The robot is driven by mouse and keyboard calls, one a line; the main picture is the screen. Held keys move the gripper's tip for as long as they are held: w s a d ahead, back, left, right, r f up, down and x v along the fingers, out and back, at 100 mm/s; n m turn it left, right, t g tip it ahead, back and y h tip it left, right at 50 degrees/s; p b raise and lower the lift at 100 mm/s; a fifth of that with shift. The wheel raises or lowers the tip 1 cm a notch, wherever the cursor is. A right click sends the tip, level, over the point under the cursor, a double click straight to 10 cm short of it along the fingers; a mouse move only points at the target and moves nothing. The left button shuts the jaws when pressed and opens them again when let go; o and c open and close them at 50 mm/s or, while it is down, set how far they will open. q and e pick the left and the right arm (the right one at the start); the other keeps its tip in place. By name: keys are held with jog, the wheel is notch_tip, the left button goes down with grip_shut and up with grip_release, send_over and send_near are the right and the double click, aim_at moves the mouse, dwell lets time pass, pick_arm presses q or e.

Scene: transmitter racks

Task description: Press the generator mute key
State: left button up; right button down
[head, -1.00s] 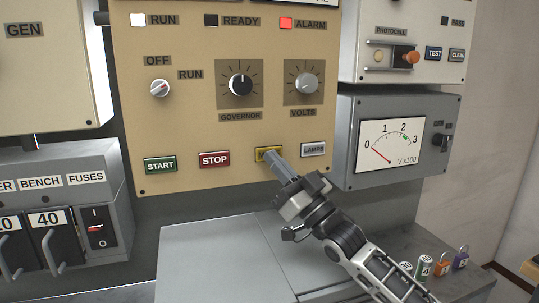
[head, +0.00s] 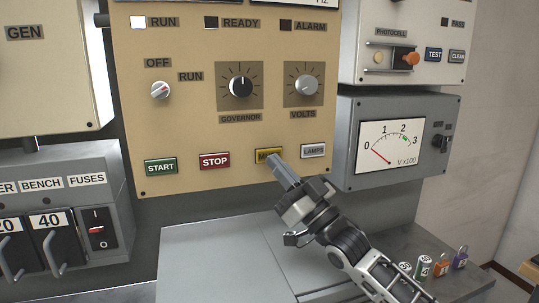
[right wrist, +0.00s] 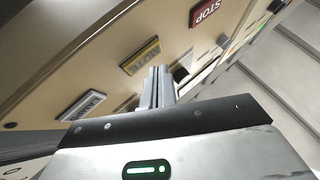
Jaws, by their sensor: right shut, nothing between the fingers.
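The yellow key (head: 268,155), its label partly covered, sits in the bottom row of the beige generator panel (head: 190,125). It is between the red STOP key (head: 214,160) and the grey LAMPS key (head: 314,151). My right gripper (head: 276,164) is shut and empty, its fingertips just in front of the yellow key's lower right edge. In the right wrist view the yellow key (right wrist: 140,56) shows whole beside the closed fingers (right wrist: 157,85), seemingly clear of them. The ALARM lamp (head: 286,25) is dark; the RUN lamp (head: 138,22) is white. My left gripper is out of view.
The green START key (head: 160,166) is at the panel's left. The GOVERNOR knob (head: 240,86) and VOLTS knob (head: 304,85) are above. A grey meter box (head: 350,170) stands right of my gripper. Small padlocks and cylinders (head: 424,266) rest on the ledge at lower right.

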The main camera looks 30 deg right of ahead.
jog(key=s+p, duration=0.1)
jog(key=s, duration=0.1)
jog(key=s+a, duration=0.1)
jog(key=s, duration=0.2)
jog(key=shift+p, duration=0.35)
jog(key=shift+w, duration=0.1)
dwell(0.6)
